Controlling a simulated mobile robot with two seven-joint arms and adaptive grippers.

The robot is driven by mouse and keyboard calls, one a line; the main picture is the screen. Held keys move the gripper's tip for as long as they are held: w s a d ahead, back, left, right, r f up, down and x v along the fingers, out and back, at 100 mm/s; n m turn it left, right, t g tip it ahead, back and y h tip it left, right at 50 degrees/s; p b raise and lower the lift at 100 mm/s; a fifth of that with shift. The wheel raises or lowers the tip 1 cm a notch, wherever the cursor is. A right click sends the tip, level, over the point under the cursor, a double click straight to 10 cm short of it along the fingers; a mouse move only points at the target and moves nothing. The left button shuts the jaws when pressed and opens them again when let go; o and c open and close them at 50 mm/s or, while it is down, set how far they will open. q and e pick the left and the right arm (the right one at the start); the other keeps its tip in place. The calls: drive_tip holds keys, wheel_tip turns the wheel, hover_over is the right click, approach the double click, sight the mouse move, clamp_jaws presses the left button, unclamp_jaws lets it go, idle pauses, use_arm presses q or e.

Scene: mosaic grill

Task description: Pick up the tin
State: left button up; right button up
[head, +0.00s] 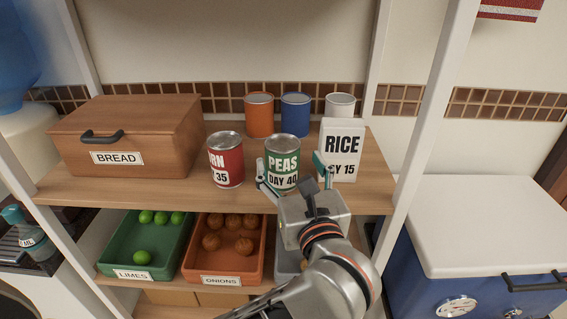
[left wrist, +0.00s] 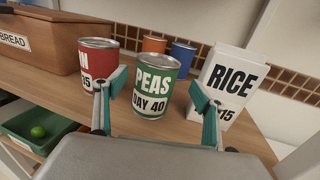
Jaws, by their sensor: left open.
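A green tin labelled PEAS DAY 40 (head: 282,162) stands upright on the upper wooden shelf. It also shows in the left wrist view (left wrist: 154,86). A red tin (head: 226,160) with a partly turned label stands to its left, also in the left wrist view (left wrist: 97,65). My left gripper (head: 291,178) is open in front of the green tin. In the left wrist view its two fingers (left wrist: 159,108) are apart, one to each side of the green tin, with the tin beyond them. I cannot tell whether they touch it. My right gripper is not in view.
A white RICE box (head: 341,150) stands close right of the green tin. Orange (head: 259,117), blue (head: 295,116) and white tins (head: 340,106) stand behind. A wooden bread box (head: 130,130) is at left. Lime (head: 127,255) and onion trays (head: 221,268) sit on the shelf below.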

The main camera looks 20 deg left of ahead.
sight(283, 149)
use_arm(q)
drive_tip(key=x, duration=0.3)
drive_tip(key=shift+w+a+f+b, duration=0.15)
drive_tip(key=shift+a+b, duration=0.15)
drive_tip(key=shift+a, duration=0.2)
drive_tip(key=shift+w+a, duration=0.2)
drive_tip(key=shift+w, duration=0.25)
drive_tip(key=c, duration=1.6)
drive_tip(key=shift+r, duration=0.25)
drive_tip(key=shift+r, duration=0.3)
wheel_tip(283, 149, up, 9)
drive_tip(key=p, duration=0.6)
drive_tip(key=shift+f, duration=0.15)
drive_tip(key=shift+r, duration=0.3)
